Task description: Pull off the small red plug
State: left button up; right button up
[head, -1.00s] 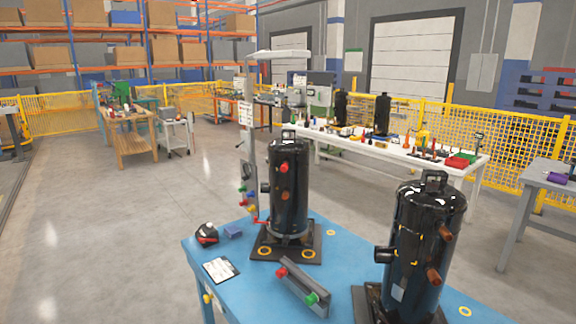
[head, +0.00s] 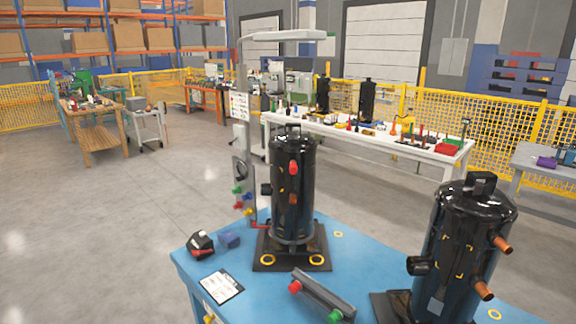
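A small red plug (head: 293,167) sits on the upper front side of the farther black compressor (head: 281,210), which stands upright on the blue table (head: 367,252). A bare copper stub (head: 293,199) shows below that plug. Another red plug or knob (head: 295,287) sits on a dark grey bar (head: 323,294) lying on the table, with a green one (head: 335,316) at its near end. Neither of my grippers shows in the head view.
A second black compressor (head: 461,250) with two copper stubs stands at the near right. A clipboard (head: 220,287), a red-black tool (head: 201,246) and a blue block (head: 229,239) lie at the table's left. A grey post (head: 242,140) rises behind. Open floor (head: 90,235) lies left.

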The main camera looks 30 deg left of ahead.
aim_at(293, 167)
jog(key=i+j, duration=0.1)
jog(key=j, duration=0.55)
jog(key=i+j, duration=0.15)
jog(key=j, duration=0.5)
jog(key=i+j, duration=0.1)
jog(key=j, duration=0.5)
jog(key=i+j+z, duration=0.1)
jog(key=j, duration=0.55)
jog(key=i+j, duration=0.1)
jog(key=j, duration=0.55)
